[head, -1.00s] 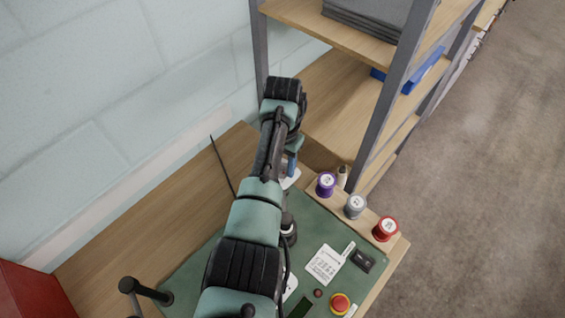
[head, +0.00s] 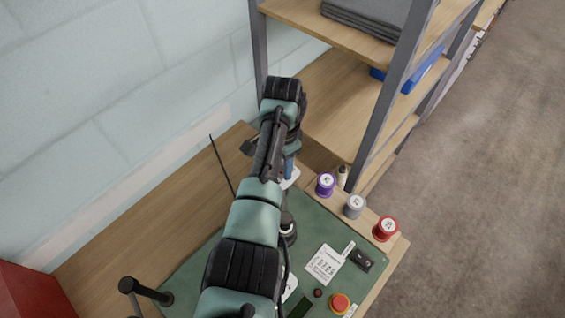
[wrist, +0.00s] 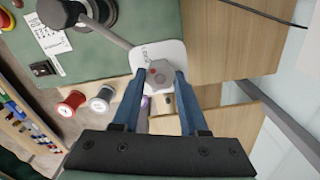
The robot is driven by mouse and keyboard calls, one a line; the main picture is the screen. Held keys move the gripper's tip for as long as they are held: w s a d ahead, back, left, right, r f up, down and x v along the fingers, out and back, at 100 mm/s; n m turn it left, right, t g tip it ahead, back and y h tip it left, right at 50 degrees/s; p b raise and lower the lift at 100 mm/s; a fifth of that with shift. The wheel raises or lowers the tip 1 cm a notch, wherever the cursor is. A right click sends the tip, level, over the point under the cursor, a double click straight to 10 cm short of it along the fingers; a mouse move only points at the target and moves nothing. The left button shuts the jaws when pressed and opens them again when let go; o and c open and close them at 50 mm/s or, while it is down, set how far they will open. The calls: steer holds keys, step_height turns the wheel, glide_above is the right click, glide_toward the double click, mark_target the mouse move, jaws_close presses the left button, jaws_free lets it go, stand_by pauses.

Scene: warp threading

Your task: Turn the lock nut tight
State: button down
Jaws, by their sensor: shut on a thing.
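In the wrist view, the lock nut (wrist: 159,78) is a grey, faceted piece with a small red mark, above a white plate (wrist: 172,50) with lettering. My gripper (wrist: 160,80) has its two blue fingers on either side of the nut and is shut on it. In the head view, my arm hides the nut and most of the gripper; a bit of blue finger (head: 289,166) shows by the white base.
Purple (head: 326,185), grey (head: 354,206) and red (head: 386,229) spools stand on the wooden rack at right. A label card (head: 324,264) and red emergency button (head: 340,303) lie on the green mat. The shelf unit (head: 375,120) rises close behind my gripper.

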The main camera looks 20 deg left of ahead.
steer(key=shift+w+r, duration=0.1)
steer(key=shift+c, duration=2.2)
jaws_free()
step_height(320, 180, up, 13)
